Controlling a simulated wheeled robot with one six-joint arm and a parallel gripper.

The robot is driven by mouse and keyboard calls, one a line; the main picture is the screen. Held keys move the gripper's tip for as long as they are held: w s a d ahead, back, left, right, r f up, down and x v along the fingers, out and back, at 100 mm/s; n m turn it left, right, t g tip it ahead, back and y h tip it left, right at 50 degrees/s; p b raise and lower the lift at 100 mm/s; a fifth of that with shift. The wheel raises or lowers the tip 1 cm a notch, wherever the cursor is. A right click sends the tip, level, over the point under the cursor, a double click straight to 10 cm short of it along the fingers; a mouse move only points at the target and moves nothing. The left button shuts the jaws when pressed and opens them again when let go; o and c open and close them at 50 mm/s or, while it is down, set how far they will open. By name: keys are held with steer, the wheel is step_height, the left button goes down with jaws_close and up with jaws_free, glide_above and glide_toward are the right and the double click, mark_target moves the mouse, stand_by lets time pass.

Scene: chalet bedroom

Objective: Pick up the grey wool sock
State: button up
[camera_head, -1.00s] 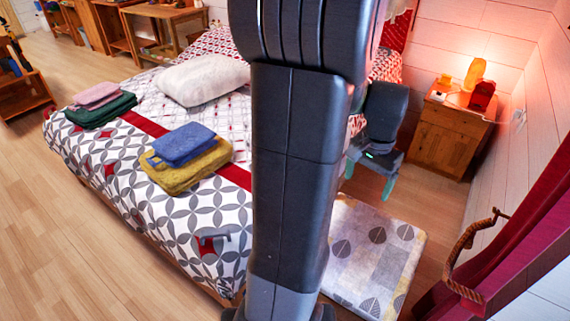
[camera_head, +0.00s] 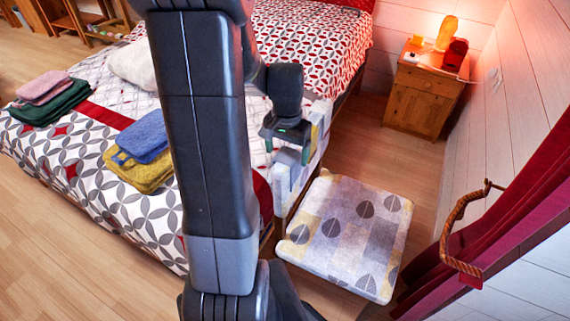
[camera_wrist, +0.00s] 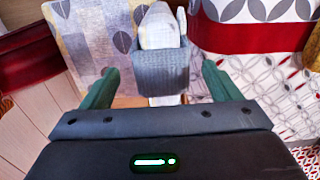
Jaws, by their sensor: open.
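A grey ribbed knit piece, which looks like the grey wool sock (camera_wrist: 160,72), lies near the middle of the wrist view, with a whitish piece just beyond it. I cannot make out the sock clearly in the head view. My gripper (camera_head: 287,151) is at the bed's right side, near the leaf-patterned cushioned seat. In the wrist view its two green fingers (camera_wrist: 159,84) are open, one on each side of the grey knit in the picture. I see no contact. The height of the fingers above it is hard to tell.
The bed (camera_head: 110,205) is on the left, with blue (camera_head: 143,137) and yellow (camera_head: 140,172) towels on it. The leaf-patterned seat (camera_head: 345,235) stands right of it. A wooden nightstand (camera_head: 420,100) and a red curtain (camera_head: 520,215) are further right. Floor shows between them.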

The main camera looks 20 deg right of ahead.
steer(key=shift+w+d+f, duration=0.1)
steer(key=shift+f, duration=1.55)
steer(key=shift+w+f, duration=0.1)
steer(key=shift+f, duration=1.5)
steer(key=shift+c, duration=0.2)
steer(key=c, duration=1)
